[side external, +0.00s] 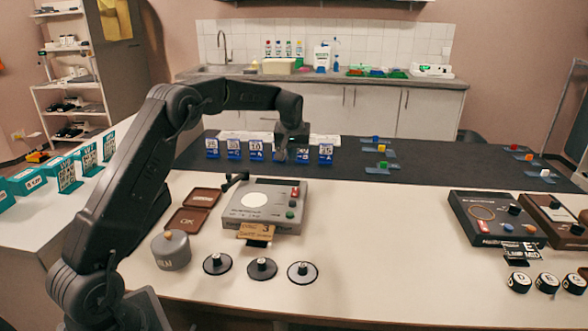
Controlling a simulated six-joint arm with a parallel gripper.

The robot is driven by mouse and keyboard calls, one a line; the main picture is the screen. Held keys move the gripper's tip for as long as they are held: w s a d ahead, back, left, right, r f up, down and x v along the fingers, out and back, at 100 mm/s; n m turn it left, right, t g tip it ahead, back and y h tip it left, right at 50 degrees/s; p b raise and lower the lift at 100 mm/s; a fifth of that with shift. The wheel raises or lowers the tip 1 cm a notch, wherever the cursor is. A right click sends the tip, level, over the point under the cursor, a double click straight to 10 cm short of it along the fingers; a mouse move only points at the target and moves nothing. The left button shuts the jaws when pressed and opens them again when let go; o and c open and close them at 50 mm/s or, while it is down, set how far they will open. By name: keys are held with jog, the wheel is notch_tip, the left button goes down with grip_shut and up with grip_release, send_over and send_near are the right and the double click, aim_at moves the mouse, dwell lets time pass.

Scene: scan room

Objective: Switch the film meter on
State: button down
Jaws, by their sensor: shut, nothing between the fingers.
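A grey box-shaped device (236,216), which looks like the film meter, sits on the pale worktop in the middle. It has a round white plate (254,200) on top and a small dark arm at its far left. At its right side are a red switch (294,192) and green knobs (291,204). The switch's position is too small to read. My gripper (283,157) points down, shut and empty, beyond and above the device's far right part. It appears apart from the device.
Blue numbered stands (233,149) line the dark mat behind my gripper. Brown trays (187,221) and a grey canister (171,251) stand left of the device. A tan tag (255,231) and round discs (262,268) lie in front. A dark box (492,217) stands far right.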

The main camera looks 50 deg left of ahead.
aim_at(294, 192)
jog(key=x, duration=1.3)
jog(key=shift+s+d+f, duration=0.25)
jog(key=shift+f, duration=0.05)
jog(key=shift+f, duration=0.1)
jog(key=shift+w+a+f, duration=0.2)
jog(key=shift+f, duration=0.25)
jog(key=shift+s+d+f, duration=0.1)
jog(key=shift+s, duration=0.05)
jog(key=shift+s+d, duration=0.55)
jog(key=shift+d, duration=0.05)
